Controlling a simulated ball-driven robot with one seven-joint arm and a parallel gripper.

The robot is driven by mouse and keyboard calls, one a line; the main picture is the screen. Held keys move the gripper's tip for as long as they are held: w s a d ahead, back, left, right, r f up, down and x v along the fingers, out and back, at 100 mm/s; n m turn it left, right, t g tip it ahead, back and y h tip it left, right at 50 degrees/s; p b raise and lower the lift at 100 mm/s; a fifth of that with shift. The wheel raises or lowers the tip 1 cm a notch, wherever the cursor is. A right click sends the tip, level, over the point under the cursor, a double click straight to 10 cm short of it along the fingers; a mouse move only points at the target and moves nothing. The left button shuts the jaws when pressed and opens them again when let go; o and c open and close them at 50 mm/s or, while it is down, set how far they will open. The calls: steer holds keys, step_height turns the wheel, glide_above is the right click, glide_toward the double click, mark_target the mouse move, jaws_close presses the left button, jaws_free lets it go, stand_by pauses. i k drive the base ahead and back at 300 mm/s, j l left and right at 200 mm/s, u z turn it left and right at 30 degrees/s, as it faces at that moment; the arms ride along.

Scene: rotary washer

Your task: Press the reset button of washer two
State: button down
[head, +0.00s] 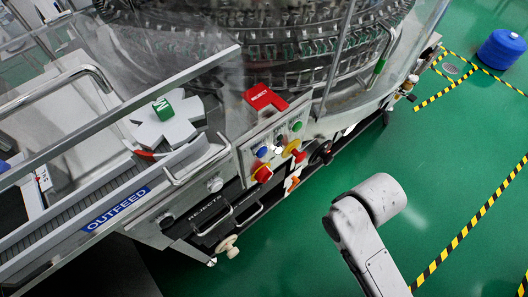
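A large rotary washer (318,82) fills the top and middle of the head view. Its control panel (250,160) is tilted and faces the lower right. On the panel are a blue button (262,152), a green button (297,126) and red controls with yellow bases, one at the lower corner (262,173) and one at the right (298,153). The labels beside the buttons are too small to read, and no machine number shows. A white link of my arm (362,235) stands at the lower right, apart from the panel in the picture. My gripper is out of view.
An outfeed conveyor (75,250) with clear guards and a handle (70,80) lies at the left. Green floor (450,150) is free at the right, near a blue drum (502,49).

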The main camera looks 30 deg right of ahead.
mark_target(263, 151)
steer(key=j+u, duration=0.15)
steer(key=j, duration=1.75)
steer(key=k, duration=0.05)
